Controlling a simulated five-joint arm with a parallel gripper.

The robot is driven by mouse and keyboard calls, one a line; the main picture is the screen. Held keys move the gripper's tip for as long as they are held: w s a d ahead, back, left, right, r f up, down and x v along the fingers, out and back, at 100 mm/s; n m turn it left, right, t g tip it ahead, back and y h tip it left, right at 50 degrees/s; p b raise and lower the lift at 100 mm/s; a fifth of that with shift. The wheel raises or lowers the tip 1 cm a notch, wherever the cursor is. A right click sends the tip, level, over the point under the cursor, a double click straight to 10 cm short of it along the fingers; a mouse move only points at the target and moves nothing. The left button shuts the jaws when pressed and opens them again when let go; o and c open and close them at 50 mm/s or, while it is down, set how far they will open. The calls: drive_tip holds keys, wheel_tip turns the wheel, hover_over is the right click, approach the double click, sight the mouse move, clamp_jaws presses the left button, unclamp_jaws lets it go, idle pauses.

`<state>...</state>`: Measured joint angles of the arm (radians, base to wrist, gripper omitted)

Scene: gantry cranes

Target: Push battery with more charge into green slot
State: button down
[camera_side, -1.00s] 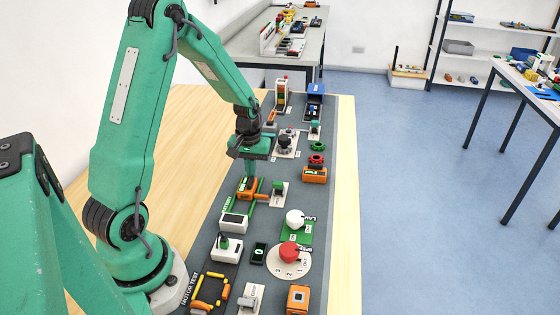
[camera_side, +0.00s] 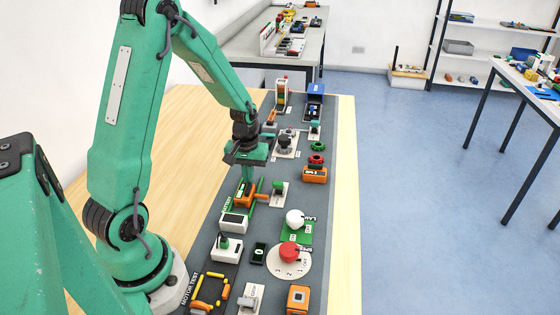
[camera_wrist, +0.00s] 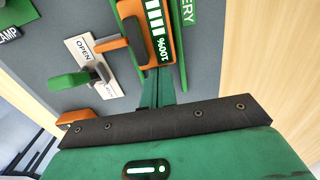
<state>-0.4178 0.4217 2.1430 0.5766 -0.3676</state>
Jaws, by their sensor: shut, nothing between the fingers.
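An orange battery (camera_side: 246,193) with a green face lies in the green slot (camera_wrist: 183,62), a channel with green rails. In the wrist view the battery (camera_wrist: 172,35) shows white charge bars and "100%". My gripper (camera_side: 246,178) is shut and empty, pointing down at the battery's far end. In the wrist view its closed fingertips (camera_wrist: 157,92) are at that end; I cannot tell whether they touch. A second orange block with a label, perhaps the other battery (camera_side: 315,175), lies farther right; its charge is unreadable.
A green lever (camera_side: 278,187) on a white plate marked OPEN stands just right of the battery. A white box with a dark screen (camera_side: 234,221) is at the slot's near end. A white knob (camera_side: 295,218) and red dial (camera_side: 290,252) stand nearer right.

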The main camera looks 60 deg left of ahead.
drive_tip(key=shift+s+d, duration=0.4)
drive_tip(key=shift+d, duration=0.05)
drive_tip(key=shift+s+d, duration=0.5)
drive_tip(key=shift+s, duration=0.05)
drive_tip(key=shift+s+d, duration=0.2)
drive_tip(key=shift+d, duration=0.05)
drive_tip(key=shift+s+d, duration=0.2)
drive_tip(key=shift+s, duration=0.05)
drive_tip(key=shift+w+a, duration=0.1)
drive_tip(key=shift+w, duration=0.05)
drive_tip(key=shift+w+a, duration=0.3)
drive_tip(key=shift+a, duration=0.05)
